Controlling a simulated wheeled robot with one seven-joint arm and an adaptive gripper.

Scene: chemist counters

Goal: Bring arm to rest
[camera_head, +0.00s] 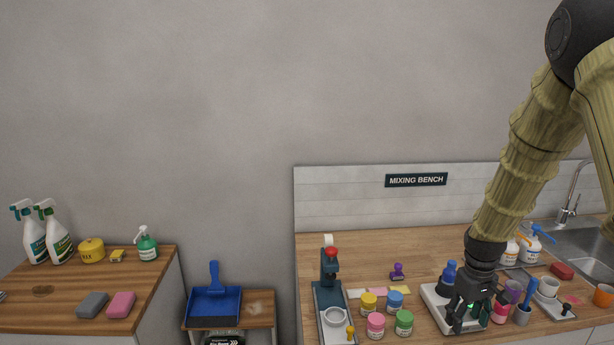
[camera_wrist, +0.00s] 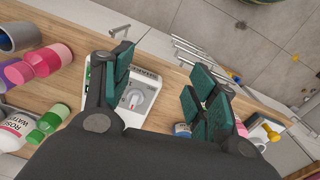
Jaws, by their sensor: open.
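My gripper (camera_head: 468,312) is at the lower right of the head view, over the front of the mixing bench (camera_head: 440,245). In the wrist view my gripper (camera_wrist: 165,85) has its green-padded fingers spread apart with nothing between them. Below it is a white device with a dial (camera_wrist: 139,97), which also shows in the head view (camera_head: 431,296) partly hidden by my gripper. A dark blue bottle (camera_head: 447,275) stands beside my gripper, and I cannot tell whether they touch.
Several small jars, including a pink one (camera_head: 376,325) and a green one (camera_head: 404,322), stand left of my gripper. A sink (camera_head: 585,245) is at the far right. The space above the bench is clear.

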